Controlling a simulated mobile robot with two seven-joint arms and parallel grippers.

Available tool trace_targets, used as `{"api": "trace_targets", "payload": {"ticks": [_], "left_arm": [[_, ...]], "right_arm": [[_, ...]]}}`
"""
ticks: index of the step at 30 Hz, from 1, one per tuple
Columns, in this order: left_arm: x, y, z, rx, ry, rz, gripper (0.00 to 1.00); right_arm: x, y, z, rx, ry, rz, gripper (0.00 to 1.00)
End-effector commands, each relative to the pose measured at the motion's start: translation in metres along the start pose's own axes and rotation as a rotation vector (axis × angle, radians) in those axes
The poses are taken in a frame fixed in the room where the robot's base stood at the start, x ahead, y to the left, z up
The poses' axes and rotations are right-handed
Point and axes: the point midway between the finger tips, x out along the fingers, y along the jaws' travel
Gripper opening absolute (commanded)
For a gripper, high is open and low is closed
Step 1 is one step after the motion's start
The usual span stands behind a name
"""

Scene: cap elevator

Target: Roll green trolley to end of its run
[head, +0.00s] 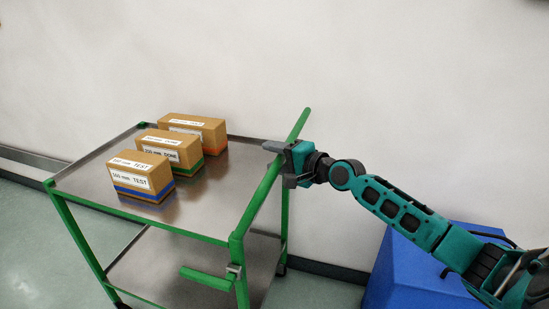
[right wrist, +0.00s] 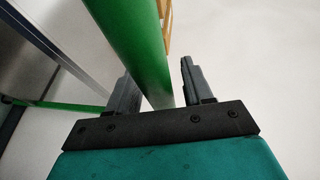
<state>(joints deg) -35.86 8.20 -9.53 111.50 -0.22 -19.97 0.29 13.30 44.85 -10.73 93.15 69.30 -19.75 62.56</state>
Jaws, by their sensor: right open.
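The green trolley (head: 97,248) stands near the wall, with a grey metal top (head: 190,205) and a lower shelf (head: 160,275). Its green push handle (head: 262,192) slants up along its right side. My right gripper (head: 277,160) is at the upper part of this handle. In the right wrist view the green bar (right wrist: 135,45) passes between the two open fingers (right wrist: 160,85), nearer the left one. I cannot tell whether a finger touches it. My left gripper is not in view.
Three labelled cardboard boxes stand on the trolley top, with a blue band (head: 142,176), a green band (head: 169,153) and an orange band (head: 193,134). A green lever (head: 206,278) sticks out low at the front. A blue block (head: 400,270) stands right. Floor at left is clear.

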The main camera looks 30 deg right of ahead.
Motion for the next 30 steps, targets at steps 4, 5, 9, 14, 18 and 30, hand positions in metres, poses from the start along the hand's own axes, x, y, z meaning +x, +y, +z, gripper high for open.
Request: {"api": "trace_targets", "payload": {"ticks": [4, 5, 9, 14, 18, 30], "left_arm": [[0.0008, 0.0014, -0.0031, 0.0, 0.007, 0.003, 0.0], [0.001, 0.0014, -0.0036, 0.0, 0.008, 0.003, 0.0], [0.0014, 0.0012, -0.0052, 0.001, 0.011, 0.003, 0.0], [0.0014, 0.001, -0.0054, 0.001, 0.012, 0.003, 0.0], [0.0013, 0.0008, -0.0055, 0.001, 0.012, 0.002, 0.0], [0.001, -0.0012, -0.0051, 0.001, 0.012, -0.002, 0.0]], "right_arm": [[0.0031, 0.0001, 0.0002, 0.0, 0.0, 0.0, 0.51], [0.0031, 0.0001, 0.0002, 0.0, 0.0, 0.0, 0.51], [0.003, 0.0001, 0.0002, 0.0, 0.0, 0.0, 0.51], [0.0028, 0.0001, 0.0002, 0.0, 0.0, 0.0, 0.38], [0.0027, 0.0, 0.0001, 0.0, 0.0, 0.0, 0.25], [0.0026, 0.0002, 0.0001, 0.0, 0.0, 0.001, 0.0]]}}
